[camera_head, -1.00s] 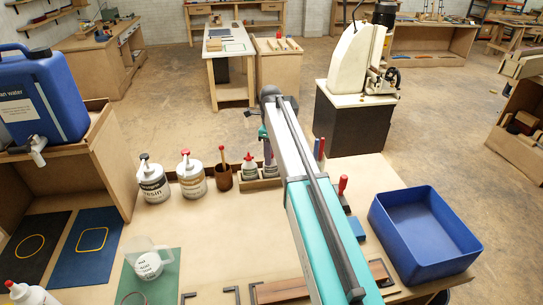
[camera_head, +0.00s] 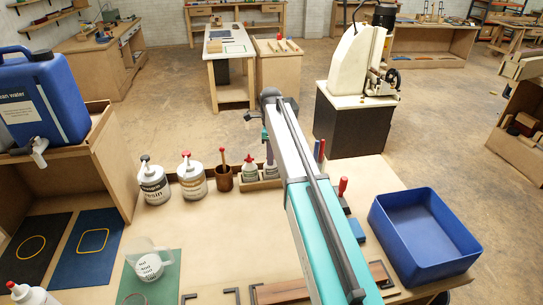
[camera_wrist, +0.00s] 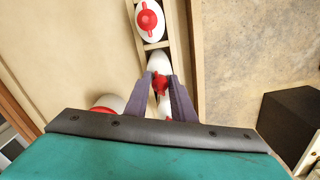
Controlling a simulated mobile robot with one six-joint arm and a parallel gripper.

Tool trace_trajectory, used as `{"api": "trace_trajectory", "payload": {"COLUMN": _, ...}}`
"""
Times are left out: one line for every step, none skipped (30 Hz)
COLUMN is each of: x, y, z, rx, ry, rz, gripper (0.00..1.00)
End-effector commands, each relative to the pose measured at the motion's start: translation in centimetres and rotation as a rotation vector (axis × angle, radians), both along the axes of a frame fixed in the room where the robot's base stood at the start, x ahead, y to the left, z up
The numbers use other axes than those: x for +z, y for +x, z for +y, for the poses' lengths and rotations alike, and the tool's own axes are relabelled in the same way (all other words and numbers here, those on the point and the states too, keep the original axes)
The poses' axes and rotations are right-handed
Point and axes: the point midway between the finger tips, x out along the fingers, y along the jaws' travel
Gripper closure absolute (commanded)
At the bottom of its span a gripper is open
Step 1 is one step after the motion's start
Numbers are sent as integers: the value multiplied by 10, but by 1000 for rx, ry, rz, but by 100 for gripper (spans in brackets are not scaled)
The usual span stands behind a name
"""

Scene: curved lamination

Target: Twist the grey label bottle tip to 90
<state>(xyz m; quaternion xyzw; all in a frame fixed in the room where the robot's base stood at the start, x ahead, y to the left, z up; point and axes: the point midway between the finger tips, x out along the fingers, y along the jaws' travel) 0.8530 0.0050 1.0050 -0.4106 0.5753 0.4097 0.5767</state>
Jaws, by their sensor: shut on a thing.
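In the wrist view my gripper (camera_wrist: 161,86) points down into a narrow wooden rack (camera_wrist: 172,32). Its two purple-grey fingers are shut on the red tip (camera_wrist: 161,84) of a white bottle (camera_wrist: 158,63) standing in the rack. The bottle's label is hidden, so I cannot read its colour. A second white bottle with a red tip (camera_wrist: 149,18) stands in the neighbouring slot, apart from the fingers. In the head view my arm covers most of the gripped bottle; the other bottle (camera_head: 250,170) shows left of it.
A blue bin (camera_head: 423,235) sits on the right. A clear jug (camera_head: 149,262) stands at the front left. The middle of the bench is open.

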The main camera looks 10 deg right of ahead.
Motion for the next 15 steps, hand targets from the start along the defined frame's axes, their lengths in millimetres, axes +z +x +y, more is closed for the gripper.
{"api": "trace_trajectory", "payload": {"x": -2, "y": 0, "z": 0, "rx": 32, "ry": 0, "rz": 2, "gripper": 90}}
{"api": "trace_trajectory", "payload": {"x": -2, "y": -1, "z": 0, "rx": 52, "ry": 0, "rz": 2, "gripper": 90}}
{"api": "trace_trajectory", "payload": {"x": -2, "y": -1, "z": 0, "rx": 79, "ry": 0, "rz": 2, "gripper": 90}}
{"api": "trace_trajectory", "payload": {"x": -2, "y": -1, "z": 0, "rx": 98, "ry": 0, "rz": 3, "gripper": 90}}
{"api": "trace_trajectory", "payload": {"x": -2, "y": -1, "z": 0, "rx": 118, "ry": 0, "rz": 3, "gripper": 91}}
{"api": "trace_trajectory", "payload": {"x": -3, "y": -1, "z": 0, "rx": 145, "ry": 0, "rz": 3, "gripper": 91}}
{"api": "trace_trajectory", "payload": {"x": -3, "y": -1, "z": 0, "rx": 163, "ry": 0, "rz": 3, "gripper": 91}}
{"api": "trace_trajectory", "payload": {"x": -3, "y": -1, "z": 0, "rx": 179, "ry": 0, "rz": 3, "gripper": 91}}
{"api": "trace_trajectory", "payload": {"x": -3, "y": -1, "z": -1, "rx": 199, "ry": 0, "rz": 3, "gripper": 92}}
{"api": "trace_trajectory", "payload": {"x": -3, "y": -1, "z": -1, "rx": 209, "ry": 0, "rz": 3, "gripper": 92}}
{"api": "trace_trajectory", "payload": {"x": -4, "y": -1, "z": -1, "rx": 218, "ry": 0, "rz": 4, "gripper": 92}}
{"api": "trace_trajectory", "payload": {"x": -4, "y": -1, "z": -1, "rx": 227, "ry": 0, "rz": 4, "gripper": 92}}
{"api": "trace_trajectory", "payload": {"x": -4, "y": -1, "z": -1, "rx": 230, "ry": 0, "rz": 4, "gripper": 92}}
{"api": "trace_trajectory", "payload": {"x": -4, "y": -1, "z": -1, "rx": 231, "ry": 0, "rz": 4, "gripper": 92}}
{"api": "trace_trajectory", "payload": {"x": -4, "y": -1, "z": -1, "rx": 231, "ry": 0, "rz": 4, "gripper": 92}}
